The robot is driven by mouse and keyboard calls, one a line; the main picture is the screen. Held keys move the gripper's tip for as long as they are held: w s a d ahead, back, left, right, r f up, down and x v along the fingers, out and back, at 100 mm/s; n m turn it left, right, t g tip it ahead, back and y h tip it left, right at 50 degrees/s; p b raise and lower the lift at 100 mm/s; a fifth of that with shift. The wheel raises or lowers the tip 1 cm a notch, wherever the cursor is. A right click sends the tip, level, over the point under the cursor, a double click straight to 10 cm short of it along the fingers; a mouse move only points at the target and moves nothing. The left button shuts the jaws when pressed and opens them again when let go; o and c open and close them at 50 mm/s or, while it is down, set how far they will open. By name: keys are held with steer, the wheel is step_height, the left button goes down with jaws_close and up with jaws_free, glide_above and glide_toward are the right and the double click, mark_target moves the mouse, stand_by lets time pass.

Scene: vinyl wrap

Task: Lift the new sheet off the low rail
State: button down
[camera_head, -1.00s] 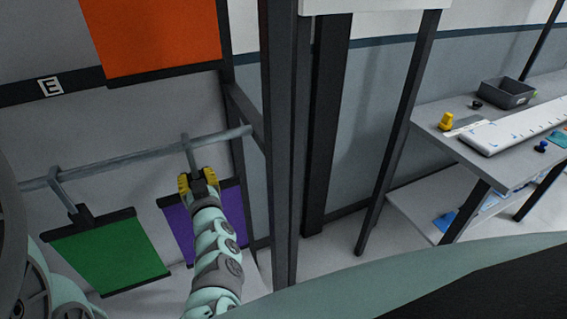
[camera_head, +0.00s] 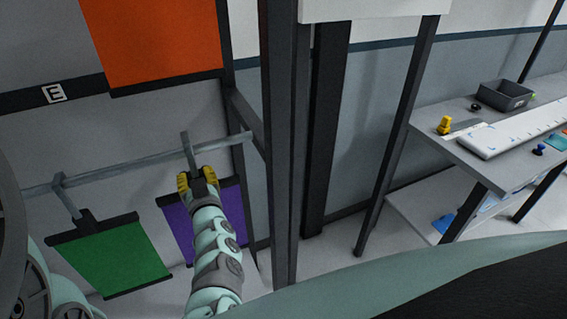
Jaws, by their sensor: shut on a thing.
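The low rail (camera_head: 120,167) runs across the left of the head view. A green sheet (camera_head: 110,258) hangs from it by a hook at the left. A purple sheet (camera_head: 229,214) is at the rail's right part, partly hidden behind my arm. My gripper (camera_head: 197,179), with yellow fingers, is shut on the dark holder at the purple sheet's top. The sheet's grey hook (camera_head: 187,142) rises from the gripper, and its top stands just above the rail line. Whether the hook still touches the rail I cannot tell. Which sheet is the new one is not marked.
An orange sheet (camera_head: 155,40) hangs above, over a dark bar with an "E" label (camera_head: 54,93). Dark upright posts (camera_head: 280,150) stand close to the right of the purple sheet. A worktable (camera_head: 465,150) with a grey bin (camera_head: 504,95) is at the far right.

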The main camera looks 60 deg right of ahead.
steer(key=p+v, duration=0.3)
steer(key=v, duration=1)
stand_by(0.6)
steer(key=shift+w, duration=0.1)
stand_by(0.3)
